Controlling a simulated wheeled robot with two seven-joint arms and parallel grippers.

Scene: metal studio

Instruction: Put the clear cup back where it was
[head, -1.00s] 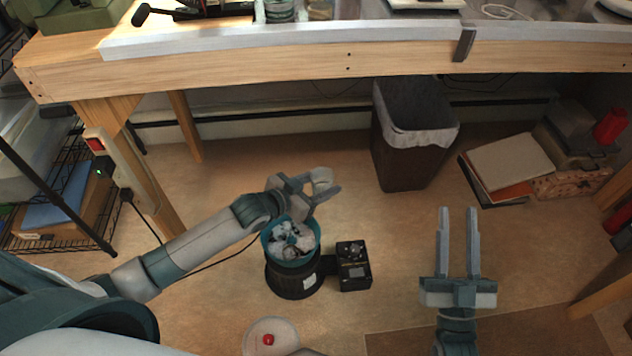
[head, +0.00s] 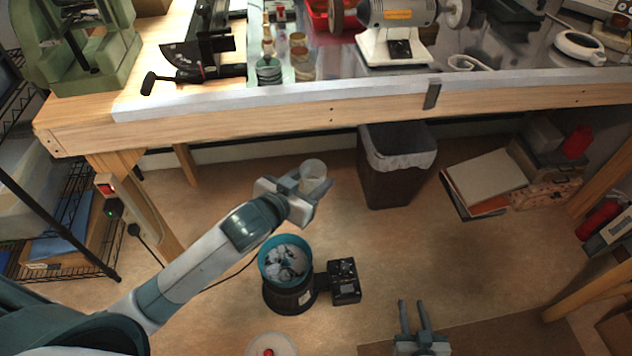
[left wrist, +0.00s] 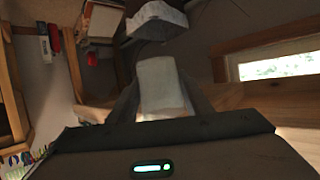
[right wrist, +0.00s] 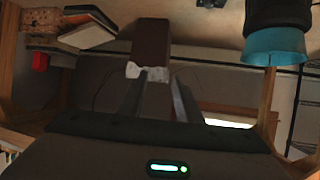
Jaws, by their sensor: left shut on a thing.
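The clear cup (head: 313,170) is held between the fingers of my left gripper (head: 316,187), in the air in front of the workbench and below its top edge. In the left wrist view the cup (left wrist: 162,85) looks pale and stands between the two dark fingers; its lower end is hidden by the gripper. My right gripper (head: 413,318) is low at the bottom of the head view, open and empty, its fingers apart in the right wrist view (right wrist: 157,95).
The wooden workbench (head: 300,118) runs across the back, with green and amber jars (head: 268,72) and a bench grinder (head: 398,25) on top. A tumbler with a teal rim (head: 285,262) stands on the floor below my left gripper. A lined bin (head: 395,170) is under the bench.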

